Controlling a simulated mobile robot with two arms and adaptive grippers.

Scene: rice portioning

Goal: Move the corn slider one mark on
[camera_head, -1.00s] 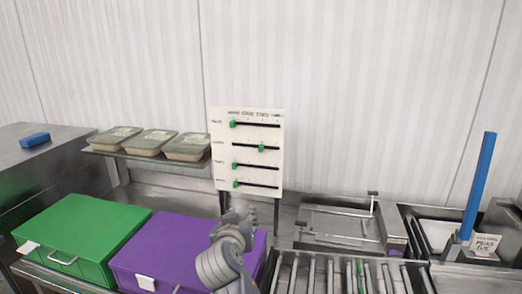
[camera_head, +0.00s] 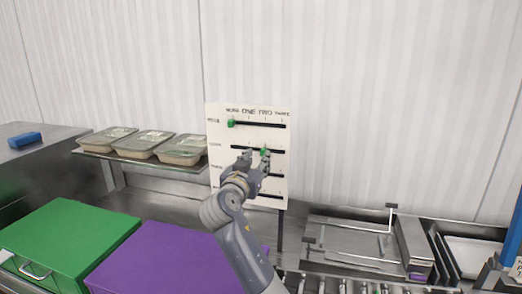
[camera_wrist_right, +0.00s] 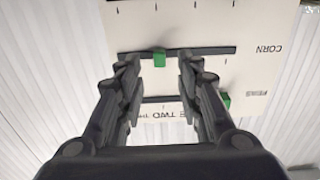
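A white slider board (camera_head: 248,111) stands upright in front of the wall, with several horizontal tracks and green knobs. The corn slider knob (camera_head: 264,152) sits on the second track, near the TWO column. It also shows in the right wrist view (camera_wrist_right: 159,59), where the row reads CORN upside down. My right gripper (camera_head: 256,157) is at this track, in front of the board. Its fingers are open, one on each side of the knob, with gaps in the wrist view. The gripper hides much of the lower rows. My left gripper is not in view.
The top-row PEAS knob (camera_head: 231,123) is at the track's left end. A shelf (camera_head: 128,158) with food trays (camera_head: 182,150) is left of the board. A green box (camera_head: 65,235) and a purple box (camera_head: 165,262) stand below. A metal fixture (camera_head: 350,248) is at right.

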